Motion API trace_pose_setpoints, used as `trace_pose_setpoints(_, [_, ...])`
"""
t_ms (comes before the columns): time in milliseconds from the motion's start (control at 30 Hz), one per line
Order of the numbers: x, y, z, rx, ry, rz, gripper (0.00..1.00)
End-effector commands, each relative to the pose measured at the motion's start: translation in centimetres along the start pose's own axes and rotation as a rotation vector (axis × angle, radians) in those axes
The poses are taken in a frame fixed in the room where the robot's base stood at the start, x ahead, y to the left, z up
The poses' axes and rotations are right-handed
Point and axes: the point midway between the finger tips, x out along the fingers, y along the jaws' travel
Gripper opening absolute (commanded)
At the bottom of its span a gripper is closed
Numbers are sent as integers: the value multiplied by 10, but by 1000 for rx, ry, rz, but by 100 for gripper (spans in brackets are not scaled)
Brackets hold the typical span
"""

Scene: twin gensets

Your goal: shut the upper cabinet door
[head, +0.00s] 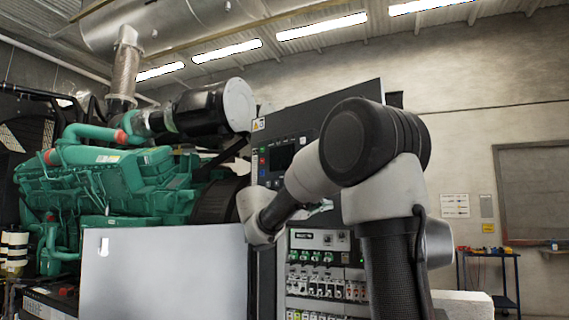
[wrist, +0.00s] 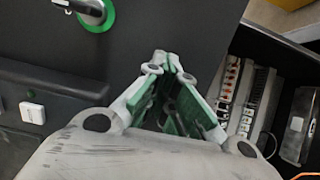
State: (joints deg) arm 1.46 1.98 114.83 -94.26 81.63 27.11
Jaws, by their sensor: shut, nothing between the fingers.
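The upper cabinet door (head: 345,115) is a dark panel carrying a screen and coloured buttons, standing behind my arm in the head view. Its edge looks angled, but I cannot tell how far it stands open. In the wrist view a dark panel (wrist: 215,30), seemingly this door, lies beyond my fingers, with a green-ringed knob (wrist: 97,12) at top left. My gripper (wrist: 168,62) is shut and empty, with its green-padded fingers together in front of the panel. I cannot tell whether the tips touch it. In the head view the gripper is mostly hidden by my arm.
Below the door, an open cabinet bay shows rows of breakers (head: 325,287); breaker rows (wrist: 235,95) also show at right in the wrist view. A pale grey panel (head: 165,275) stands at lower left before the green genset (head: 110,180). A blue trolley (head: 490,275) stands at right.

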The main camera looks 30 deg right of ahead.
Motion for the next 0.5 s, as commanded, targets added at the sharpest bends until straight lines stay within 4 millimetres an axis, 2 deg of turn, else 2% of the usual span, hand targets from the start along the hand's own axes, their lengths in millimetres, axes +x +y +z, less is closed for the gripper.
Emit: trace_pose_setpoints(500, [26,0,-6,0,1,0,0])
